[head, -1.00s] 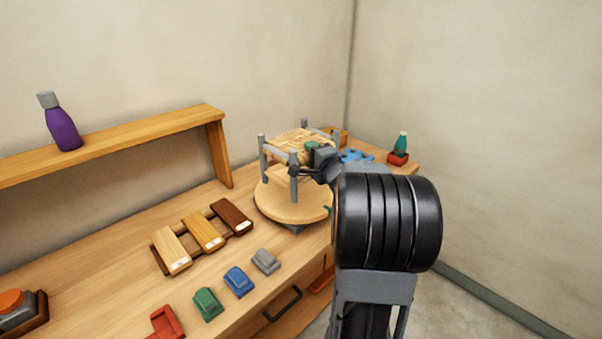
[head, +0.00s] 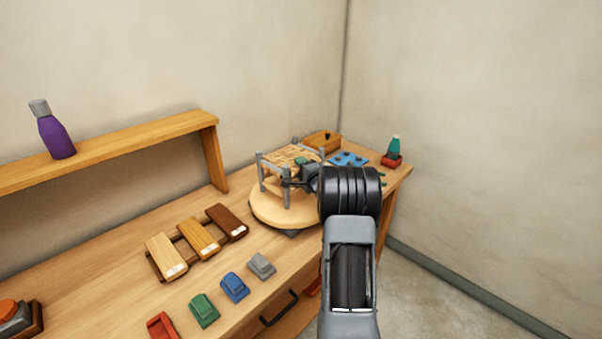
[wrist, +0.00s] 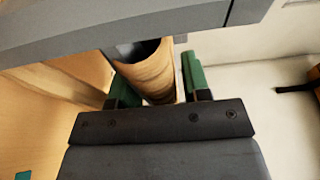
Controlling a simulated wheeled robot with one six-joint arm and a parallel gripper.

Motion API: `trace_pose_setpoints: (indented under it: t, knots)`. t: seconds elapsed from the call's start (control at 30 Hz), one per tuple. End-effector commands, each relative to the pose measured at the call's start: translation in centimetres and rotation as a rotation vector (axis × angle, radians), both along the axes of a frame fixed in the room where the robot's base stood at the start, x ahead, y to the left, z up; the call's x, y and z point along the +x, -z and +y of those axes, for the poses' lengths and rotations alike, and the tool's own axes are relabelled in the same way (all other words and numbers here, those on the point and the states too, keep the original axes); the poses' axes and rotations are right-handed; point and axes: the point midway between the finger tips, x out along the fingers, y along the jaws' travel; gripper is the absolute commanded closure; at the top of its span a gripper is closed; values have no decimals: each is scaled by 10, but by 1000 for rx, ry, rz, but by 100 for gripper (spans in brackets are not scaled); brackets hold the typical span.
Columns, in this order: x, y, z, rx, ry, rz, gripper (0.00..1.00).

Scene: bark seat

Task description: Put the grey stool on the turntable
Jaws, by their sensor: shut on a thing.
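The grey stool (head: 287,194), with grey posts and a woven bark-coloured seat (head: 291,156), is upright over the round wooden turntable (head: 268,213). Its legs reach down to the disc, but I cannot tell whether all of them touch it. My gripper (head: 298,174) is at the stool's right side, just below seat height, and is shut on it. In the wrist view my gripper's green-padded fingers (wrist: 156,82) stand on either side of a part of the stool, with a grey rail (wrist: 120,32) across the top. The far legs are partly hidden.
Wood samples (head: 198,238) lie on a rack at the front left. Several coloured blocks (head: 234,287) line the bench's front edge. A wooden box (head: 322,141), a blue tray (head: 348,159) and a green bottle (head: 394,148) stand behind. A raised shelf (head: 110,146) holds a purple bottle.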

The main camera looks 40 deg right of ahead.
Motion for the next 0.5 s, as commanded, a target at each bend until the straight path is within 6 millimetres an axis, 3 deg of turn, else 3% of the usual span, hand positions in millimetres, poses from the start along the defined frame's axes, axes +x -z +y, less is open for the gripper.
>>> trace_pose_setpoints:
  t: [0.13, 0.5]
  knots:
    - [0, 17, 0, 1, 1, -2, 94]
    - [0, 21, 0, 0, 1, -4, 94]
